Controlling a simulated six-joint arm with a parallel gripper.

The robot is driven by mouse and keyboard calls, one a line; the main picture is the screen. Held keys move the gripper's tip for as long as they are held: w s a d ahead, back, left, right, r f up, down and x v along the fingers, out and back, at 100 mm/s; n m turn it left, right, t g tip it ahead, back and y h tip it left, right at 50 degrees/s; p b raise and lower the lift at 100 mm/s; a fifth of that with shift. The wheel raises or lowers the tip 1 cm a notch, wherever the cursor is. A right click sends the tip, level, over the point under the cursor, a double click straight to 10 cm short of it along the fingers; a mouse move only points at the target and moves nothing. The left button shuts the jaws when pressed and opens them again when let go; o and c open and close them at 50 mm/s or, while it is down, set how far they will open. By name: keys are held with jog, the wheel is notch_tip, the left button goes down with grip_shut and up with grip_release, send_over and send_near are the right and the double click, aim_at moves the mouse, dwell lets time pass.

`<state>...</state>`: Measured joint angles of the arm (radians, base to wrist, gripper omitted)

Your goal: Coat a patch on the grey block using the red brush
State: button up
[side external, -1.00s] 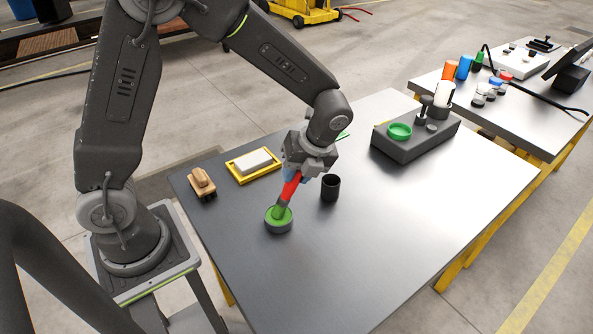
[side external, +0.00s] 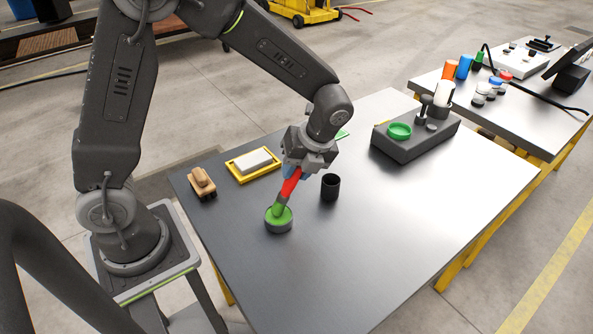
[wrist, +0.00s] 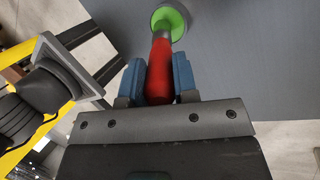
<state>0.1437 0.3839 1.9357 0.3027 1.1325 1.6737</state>
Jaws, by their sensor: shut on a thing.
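My gripper (side external: 298,171) is shut on the red handle of the brush (side external: 289,187). In the wrist view the red brush (wrist: 161,68) sits between the blue finger pads of my gripper (wrist: 160,78). The brush is tilted, and its bristle end is in the round dark pot of green paint (side external: 278,225). The green paint also shows in the wrist view (wrist: 166,20). The grey block (side external: 408,148) lies at the back right of the table. It carries a green ring-shaped piece and several small grey parts. I cannot make out a coated patch on it.
A black cup (side external: 330,187) stands just right of the brush. A yellow tray with a white block (side external: 253,161) and a wooden brush (side external: 202,183) are on the left. The table's right and front areas (side external: 400,230) are clear. A second table (side external: 520,110) holds bottles and jars.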

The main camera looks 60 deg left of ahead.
jog(key=shift+r, duration=3)
jog(key=w+a+f+n+h, duration=0.2)
jog(key=w+a+n+h, duration=0.15)
jog(key=n, duration=0.75)
jog(key=w+a+f+n+h, duration=0.2)
jog(key=w+n+h, duration=0.15)
jog(key=n, duration=0.85)
jog(key=s+a+r+t+y, duration=0.1)
jog(key=s+a+r+y, duration=0.1)
jog(key=a+r, duration=0.45)
jog(key=s+a+r+y, duration=0.1)
jog(key=s+a+r, duration=0.15)
jog(key=a, duration=0.65)
jog(key=shift+m, duration=0.4)
jog(key=shift+w+a+f, duration=0.15)
jog(key=shift+f, duration=0.95)
jog(key=shift+w+a+f, duration=0.1)
jog(key=shift+f, duration=1)
